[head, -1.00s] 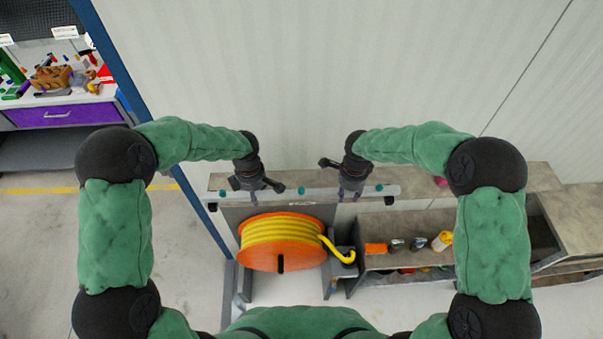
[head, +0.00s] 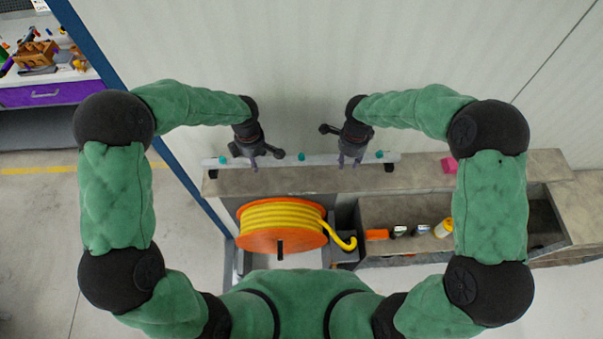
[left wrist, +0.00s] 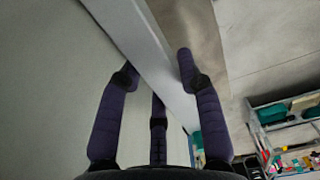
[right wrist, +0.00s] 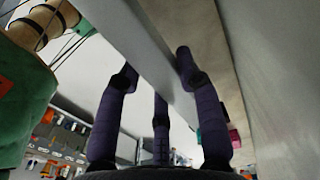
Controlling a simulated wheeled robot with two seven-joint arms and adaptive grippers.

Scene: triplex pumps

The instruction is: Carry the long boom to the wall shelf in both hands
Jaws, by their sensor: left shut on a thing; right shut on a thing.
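The long boom (head: 328,160) is a pale grey bar with teal knobs and dark ends, roughly level along the wall. My left gripper (head: 253,161) is shut on its left part, and my right gripper (head: 349,161) on its right part. In the left wrist view, the boom (left wrist: 150,60) runs between my fingers; the right wrist view shows the boom (right wrist: 135,35) likewise. The grey-brown wall shelf (head: 300,181) appears just below the boom in the head view. I cannot tell whether the boom touches the shelf.
A pink block (head: 449,165) sits on the shelf to the right of the boom's end. Below are an orange reel (head: 280,226) with yellow hose and an open bench (head: 400,212) holding small items. A blue post (head: 185,180) stands left. The wall (head: 300,50) rises behind.

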